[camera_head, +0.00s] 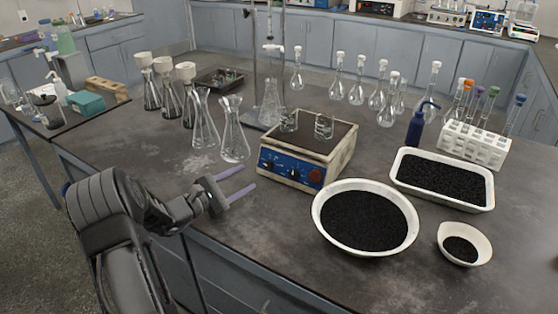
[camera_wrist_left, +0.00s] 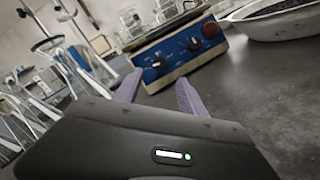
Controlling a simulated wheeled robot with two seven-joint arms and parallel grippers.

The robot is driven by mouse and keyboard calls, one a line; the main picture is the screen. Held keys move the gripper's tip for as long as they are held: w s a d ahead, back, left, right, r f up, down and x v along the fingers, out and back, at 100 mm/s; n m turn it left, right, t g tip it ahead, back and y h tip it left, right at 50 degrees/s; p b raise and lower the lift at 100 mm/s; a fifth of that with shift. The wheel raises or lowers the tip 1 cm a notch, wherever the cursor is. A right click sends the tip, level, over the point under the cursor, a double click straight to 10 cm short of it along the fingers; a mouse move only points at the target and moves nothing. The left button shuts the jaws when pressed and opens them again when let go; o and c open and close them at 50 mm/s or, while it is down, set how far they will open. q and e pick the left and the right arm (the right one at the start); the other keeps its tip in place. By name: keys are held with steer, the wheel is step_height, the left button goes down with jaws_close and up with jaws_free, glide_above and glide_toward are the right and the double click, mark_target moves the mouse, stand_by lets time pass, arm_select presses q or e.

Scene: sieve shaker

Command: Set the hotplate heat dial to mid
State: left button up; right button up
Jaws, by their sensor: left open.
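The hotplate (camera_head: 330,141) stands on the dark bench, with a pale body and a blue front panel (camera_head: 285,168). The panel has a left dial (camera_head: 271,160), a second dial (camera_head: 293,173) and a red knob (camera_head: 314,175) at its right end. The labels are too small to read, so I cannot tell which dial sets heat. My left gripper (camera_head: 247,178) is open and empty, in front of the panel's left part, apart from it. My right gripper is out of view.
Glass flasks (camera_head: 235,135) stand left of the hotplate, and small glass vessels (camera_head: 323,126) stand on its top. A round white bowl of black grains (camera_head: 328,232) sits close to its right front. The bench front left of the bowl is clear.

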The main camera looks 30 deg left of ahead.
mark_target(267, 166)
arm_select(q)
steer(key=shift+w+d, duration=0.1)
steer(key=shift+w, duration=0.3)
steer(key=shift+w+d+r, duration=0.1)
steer(key=shift+w+d, duration=0.1)
steer(key=shift+w, duration=0.4)
steer(key=p+x, duration=0.1)
steer(key=x, duration=0.5)
steer(key=shift+w+d, duration=0.1)
steer(key=shift+w, duration=0.2)
steer(key=shift+c, duration=0.5)
jaws_close()
